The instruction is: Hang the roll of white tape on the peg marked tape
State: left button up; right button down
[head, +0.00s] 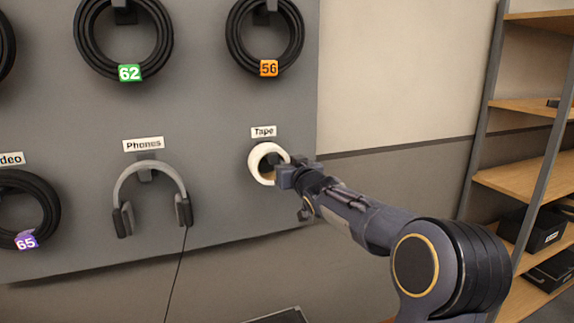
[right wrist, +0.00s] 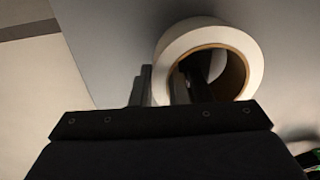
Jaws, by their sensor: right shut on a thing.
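The roll of white tape (head: 256,164) is at the wall panel, just below the label "Tape" (head: 264,131). Its brown core faces outward. My right gripper (head: 284,174) is shut on the right part of the roll's ring. In the right wrist view the roll (right wrist: 185,38) shows with one finger of my gripper (right wrist: 163,84) outside the ring and the other reaching into its hole. Something dark shows inside the hole; I cannot tell how much is peg and how much is finger, nor whether the roll rests on the peg. My left gripper is not in view.
Headphones (head: 150,172) hang under the "Phones" label (head: 143,144), left of the roll. Coiled cables (head: 264,62) hang above and another coil (head: 45,205) at far left. Shelves (head: 520,180) stand at the right. The panel (head: 225,195) is bare between headphones and roll.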

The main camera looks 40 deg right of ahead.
jog(key=c, duration=1.3)
grip_release()
jog(key=b+v, duration=0.2)
jog(key=v, duration=0.6)
jog(key=s+a+f+n+g+y, duration=0.2)
jog(key=s+a+f+g+y, duration=0.8)
jog(key=s+a+f, duration=1.55)
jog(key=shift+g+h, duration=0.5)
jog(key=shift+g, duration=0.3)
jog(key=r+p, duration=0.5)
jog(key=s+a+r+p, duration=0.1)
jog(key=r+p, duration=0.4)
jog(key=s+a+r+p, duration=0.1)
jog(key=r+p, duration=0.3)
jog(key=r, duration=0.1)
jog(key=shift+p, duration=0.4)
